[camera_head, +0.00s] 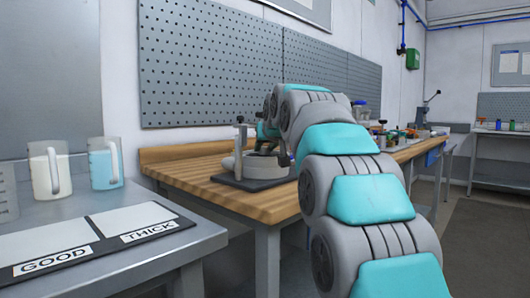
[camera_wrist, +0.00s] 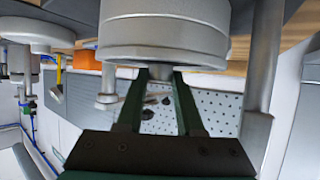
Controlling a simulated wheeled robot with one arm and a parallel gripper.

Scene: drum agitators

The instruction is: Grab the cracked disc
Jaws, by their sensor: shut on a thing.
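In the wrist view, which looks upside down, my gripper (camera_wrist: 161,76) has its two dark green fingers closed on a small grey piece at the edge of a large round grey body (camera_wrist: 165,32). How this piece joins the round body is hidden. No crack shows, so I cannot tell whether it is the cracked disc. In the head view, my arm reaches over the wooden workbench to a grey round device on a black base (camera_head: 252,183). My gripper is mostly hidden there behind the arm.
A grey post (camera_head: 240,150) stands at the device's left. Bare wooden bench top (camera_head: 190,172) lies left of it. On the near metal table are two jugs (camera_head: 48,170) (camera_head: 105,163) and a board marked GOOD and THICK (camera_head: 95,236). A pegboard (camera_head: 210,70) backs the bench.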

